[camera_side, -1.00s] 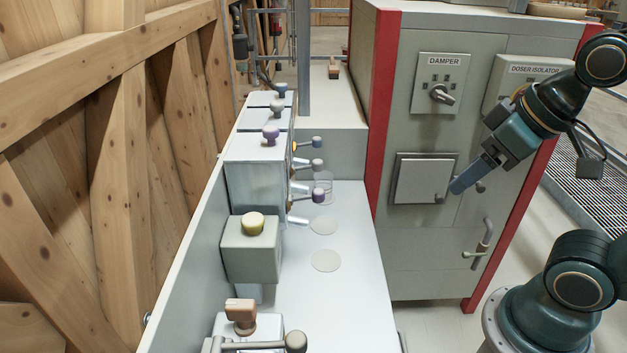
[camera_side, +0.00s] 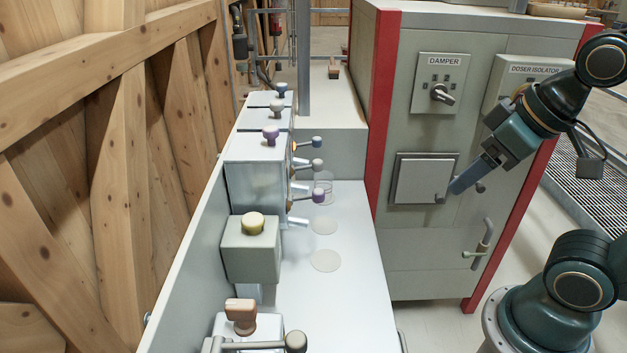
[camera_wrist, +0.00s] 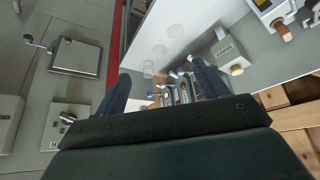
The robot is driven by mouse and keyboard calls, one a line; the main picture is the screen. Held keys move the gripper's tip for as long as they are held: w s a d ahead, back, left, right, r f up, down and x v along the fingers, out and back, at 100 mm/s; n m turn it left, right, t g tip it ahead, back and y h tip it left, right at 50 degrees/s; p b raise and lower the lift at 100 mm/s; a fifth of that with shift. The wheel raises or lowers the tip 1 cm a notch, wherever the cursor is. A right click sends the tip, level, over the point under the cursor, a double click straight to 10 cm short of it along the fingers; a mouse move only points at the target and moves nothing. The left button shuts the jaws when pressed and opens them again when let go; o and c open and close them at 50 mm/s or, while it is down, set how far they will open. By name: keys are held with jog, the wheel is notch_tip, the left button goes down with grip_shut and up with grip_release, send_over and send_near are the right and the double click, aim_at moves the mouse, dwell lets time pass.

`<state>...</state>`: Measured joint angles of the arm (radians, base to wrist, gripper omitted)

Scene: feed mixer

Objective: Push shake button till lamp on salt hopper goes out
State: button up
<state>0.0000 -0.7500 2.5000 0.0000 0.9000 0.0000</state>
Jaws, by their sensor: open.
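My gripper (camera_side: 456,188) is open and empty, held in front of the grey cabinet, well to the right of the bench. In the wrist view its two fingers (camera_wrist: 163,88) are spread apart. A pale yellow round button (camera_side: 253,223) tops a grey-green box on the bench. Behind the box stands a row of metal hoppers (camera_side: 255,170) with purple, grey and blue knobs and side levers. Small orange spots show near some levers. I cannot tell which hopper is salt or whether its lamp is lit.
A wooden-handled device (camera_side: 240,315) with a round-ended lever stands at the bench's near end. The bench top (camera_side: 340,310) is mostly clear, with pale discs. The cabinet carries a damper switch (camera_side: 441,94), a square hatch (camera_side: 420,178) and a lower handle (camera_side: 484,238). A timber wall (camera_side: 100,180) borders the left.

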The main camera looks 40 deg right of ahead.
jog(key=shift+w+r, duration=0.1)
jog(key=c, duration=0.9)
jog(key=shift+w+a+r+n, duration=0.2)
jog(key=shift+w+r+n, duration=0.2)
jog(key=shift+n, duration=0.1)
grip_shut()
jog(key=w+a+r+n+g, duration=0.2)
jog(key=w+a+r+n, duration=0.15)
jog(key=w+n, duration=0.35)
jog(key=w+a+r+n+g, duration=0.1)
jog(key=w+a+r+n, duration=0.25)
jog(key=w+n, duration=0.25)
jog(key=w+a+f+n+g, duration=0.2)
jog(key=w+a+n, duration=0.9)
jog(key=a+n, duration=0.2)
jog(key=shift+a+f+g, duration=0.3)
